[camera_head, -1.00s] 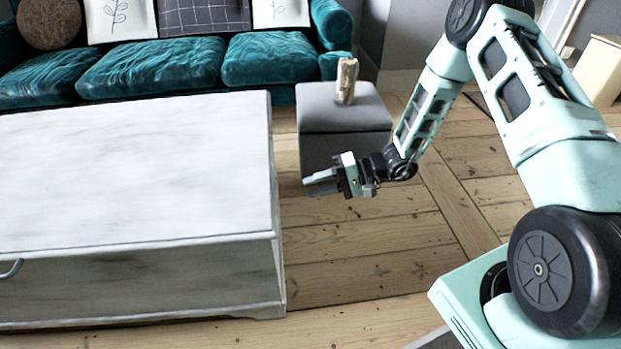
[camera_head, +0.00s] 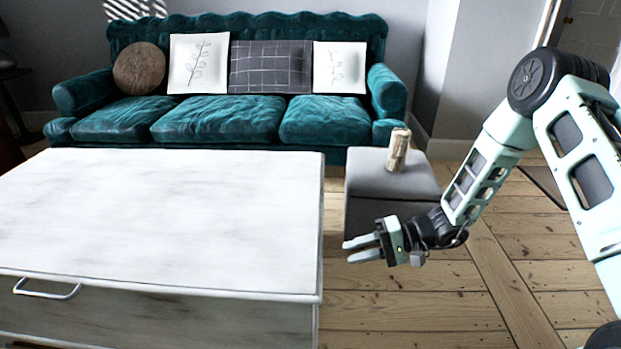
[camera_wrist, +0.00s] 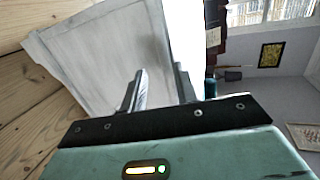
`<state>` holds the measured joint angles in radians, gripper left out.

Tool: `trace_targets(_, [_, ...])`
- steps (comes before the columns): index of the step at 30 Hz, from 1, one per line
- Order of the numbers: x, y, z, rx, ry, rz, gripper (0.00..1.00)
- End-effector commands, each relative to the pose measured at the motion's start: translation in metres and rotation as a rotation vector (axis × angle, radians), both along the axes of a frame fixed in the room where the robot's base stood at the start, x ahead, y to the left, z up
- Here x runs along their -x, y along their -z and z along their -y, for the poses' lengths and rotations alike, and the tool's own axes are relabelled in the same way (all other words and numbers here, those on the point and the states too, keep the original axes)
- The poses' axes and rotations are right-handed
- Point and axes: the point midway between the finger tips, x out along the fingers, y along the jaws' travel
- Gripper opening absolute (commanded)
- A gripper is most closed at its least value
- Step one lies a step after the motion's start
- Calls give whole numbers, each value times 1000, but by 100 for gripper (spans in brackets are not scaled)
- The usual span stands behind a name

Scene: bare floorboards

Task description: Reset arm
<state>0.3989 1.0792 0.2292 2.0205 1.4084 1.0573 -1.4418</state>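My gripper (camera_head: 362,247) is at the end of my arm, right of the white coffee table and in front of the grey ottoman in the head view. Its two fingers point left, towards the table's right side. In the wrist view my gripper (camera_wrist: 160,88) shows two fingers with a gap between them and nothing held. The white table (camera_head: 170,215) also shows beyond the fingers in the wrist view (camera_wrist: 100,55).
A grey ottoman (camera_head: 375,185) bears a beige, wood-like cylinder (camera_head: 398,150). A teal sofa (camera_head: 215,122) with several cushions stands behind. Bare floorboards (camera_head: 410,305) lie open right of the table, which has a drawer handle (camera_head: 47,291).

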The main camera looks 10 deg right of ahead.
Motion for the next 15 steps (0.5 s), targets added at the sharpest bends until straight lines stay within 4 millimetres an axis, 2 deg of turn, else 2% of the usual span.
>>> trace_targets(5, [18,-26,-26,42,-121,-24,30])
trace_targets(10, [75,-74,-70,196,-379,-81,30])
trace_targets(15, [140,-112,-93,432,-601,-94,30])
